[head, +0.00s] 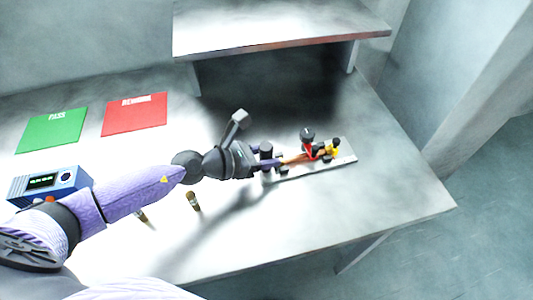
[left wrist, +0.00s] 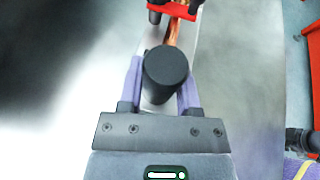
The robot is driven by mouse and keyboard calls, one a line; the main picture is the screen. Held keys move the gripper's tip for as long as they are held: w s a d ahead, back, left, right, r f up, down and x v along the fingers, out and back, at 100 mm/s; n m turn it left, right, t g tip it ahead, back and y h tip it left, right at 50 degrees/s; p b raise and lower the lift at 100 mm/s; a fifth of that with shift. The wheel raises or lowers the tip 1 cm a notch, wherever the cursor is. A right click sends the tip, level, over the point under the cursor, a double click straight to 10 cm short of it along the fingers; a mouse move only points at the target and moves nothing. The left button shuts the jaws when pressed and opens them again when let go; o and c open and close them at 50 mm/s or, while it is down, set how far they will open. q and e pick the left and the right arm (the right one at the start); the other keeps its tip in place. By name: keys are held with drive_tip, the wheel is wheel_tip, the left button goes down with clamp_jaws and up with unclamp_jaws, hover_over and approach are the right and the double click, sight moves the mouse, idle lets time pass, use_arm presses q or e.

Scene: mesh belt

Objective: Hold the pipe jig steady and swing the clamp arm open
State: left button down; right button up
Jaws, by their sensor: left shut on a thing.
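The pipe jig's pale base plate (head: 345,158) lies on the right half of the table. A copper pipe (head: 293,159) runs along it and also shows in the left wrist view (left wrist: 173,32). A red clamp part (head: 311,152) with a black knob (head: 308,135) sits over the pipe; a yellow part (head: 332,149) is beyond it. The red part is cut off at the top of the left wrist view (left wrist: 178,11). My left gripper (head: 269,164) is shut on a black cylindrical post (left wrist: 168,68) at the jig's near-left end. My right gripper is not in view.
A green PASS mat (head: 50,130) and a red mat (head: 135,114) lie at the back left. A blue meter (head: 70,181) and a small brass-coloured fitting (head: 193,201) are nearer. A raised shelf (head: 270,28) stands behind. The table's right front is clear.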

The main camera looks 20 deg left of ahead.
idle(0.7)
use_arm(q)
drive_tip(key=shift+c, duration=1.5)
unclamp_jaws()
clamp_jaws()
